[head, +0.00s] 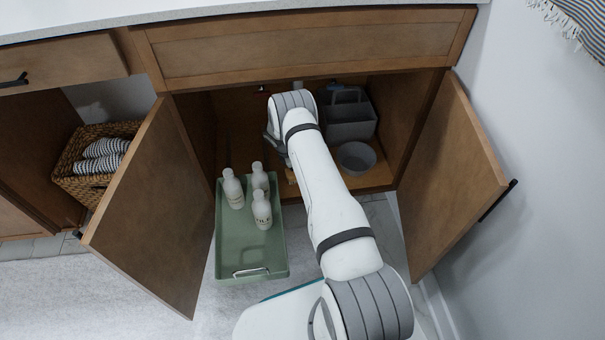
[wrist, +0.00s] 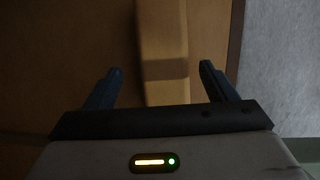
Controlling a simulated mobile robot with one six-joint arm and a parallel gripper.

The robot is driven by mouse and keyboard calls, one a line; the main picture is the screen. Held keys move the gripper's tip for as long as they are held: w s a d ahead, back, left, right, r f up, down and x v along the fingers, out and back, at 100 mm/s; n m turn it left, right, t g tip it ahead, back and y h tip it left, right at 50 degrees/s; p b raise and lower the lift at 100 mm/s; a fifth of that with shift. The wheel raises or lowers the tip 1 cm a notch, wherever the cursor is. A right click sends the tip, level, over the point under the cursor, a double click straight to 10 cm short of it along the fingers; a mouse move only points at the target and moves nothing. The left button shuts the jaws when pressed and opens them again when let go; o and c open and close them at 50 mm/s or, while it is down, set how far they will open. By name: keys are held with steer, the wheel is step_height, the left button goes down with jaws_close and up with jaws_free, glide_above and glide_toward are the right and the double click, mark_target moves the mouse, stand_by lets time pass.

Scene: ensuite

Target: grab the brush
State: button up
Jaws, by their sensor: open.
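My arm reaches into the open cabinet under the counter. My gripper (head: 276,146) is mostly hidden behind my arm's end in the head view. In the wrist view my gripper (wrist: 160,69) is open, with its two dark fingers apart. A light-brown wooden piece (wrist: 163,45), probably the brush, runs lengthwise between the fingers, with a darker band across it. Its lower end is hidden by the gripper body, and no bristles show. I cannot tell whether the fingers touch it. A small tan bit (head: 290,175) shows beside my arm in the head view.
A green tray (head: 230,262) with three white bottles (head: 262,210) juts out at the cabinet's front left. A grey bowl (head: 357,158) and a grey caddy (head: 350,125) stand right of my arm. Open doors flank the opening, left (head: 160,215) and right (head: 450,180).

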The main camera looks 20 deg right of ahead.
steer(key=x, duration=0.1)
steer(key=b+x, duration=0.1)
steer(key=x, duration=0.2)
steer(key=shift+s+d+f+b, duration=0.1)
steer(key=shift+s+d+b, duration=0.1)
steer(key=shift+s+b, duration=0.15)
steer(key=c, duration=1.1)
